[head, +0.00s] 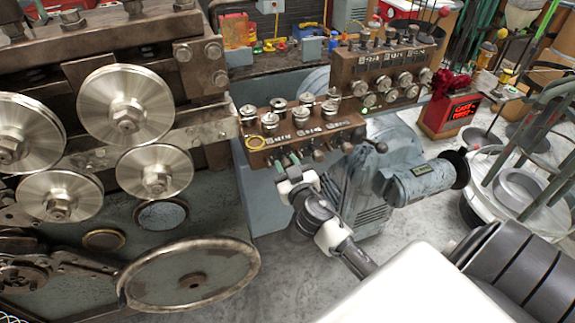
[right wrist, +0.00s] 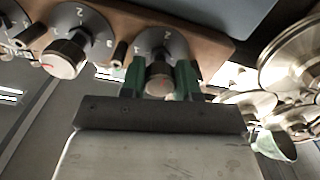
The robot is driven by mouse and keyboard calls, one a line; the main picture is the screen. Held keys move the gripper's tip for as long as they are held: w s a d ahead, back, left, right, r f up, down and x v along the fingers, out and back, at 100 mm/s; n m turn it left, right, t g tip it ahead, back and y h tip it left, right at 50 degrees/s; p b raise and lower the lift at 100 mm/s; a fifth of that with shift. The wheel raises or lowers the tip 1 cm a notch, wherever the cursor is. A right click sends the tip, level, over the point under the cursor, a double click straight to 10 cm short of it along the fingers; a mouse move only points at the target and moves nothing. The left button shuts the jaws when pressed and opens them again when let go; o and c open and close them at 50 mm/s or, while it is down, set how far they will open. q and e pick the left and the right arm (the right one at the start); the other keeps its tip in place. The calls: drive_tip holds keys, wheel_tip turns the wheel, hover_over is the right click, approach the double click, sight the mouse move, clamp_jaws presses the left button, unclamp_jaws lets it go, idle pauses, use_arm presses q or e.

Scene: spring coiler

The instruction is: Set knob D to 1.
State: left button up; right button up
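A brown control box (head: 345,131) with a row of knobs along its front stands in the middle of the head view. My right gripper (head: 291,163) is at the left part of this front. In the right wrist view its green fingers (right wrist: 161,80) stand on both sides of a round metal knob (right wrist: 160,78), with no clear gap seen. Dial plate marks show behind this knob, but its letter is not readable. A second knob (right wrist: 66,57) with a red pointer line sits to its left, apart from the fingers. My left gripper is not in view.
Large metal rollers (head: 125,105) and a handwheel (head: 190,277) fill the left side. A grey motor (head: 425,181) stands to the right of my right arm. Grey floor is open below the box.

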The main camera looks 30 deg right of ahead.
drive_tip(key=shift+n, duration=0.3)
drive_tip(key=n, duration=0.2)
drive_tip(key=shift+n, duration=0.4)
drive_tip(key=n, duration=0.5)
drive_tip(key=shift+n, duration=0.3)
drive_tip(key=n, duration=0.4)
drive_tip(key=shift+n+p, duration=0.45)
drive_tip(key=shift+n, duration=1.85)
drive_tip(key=shift+f, duration=0.1)
drive_tip(key=o, duration=0.6)
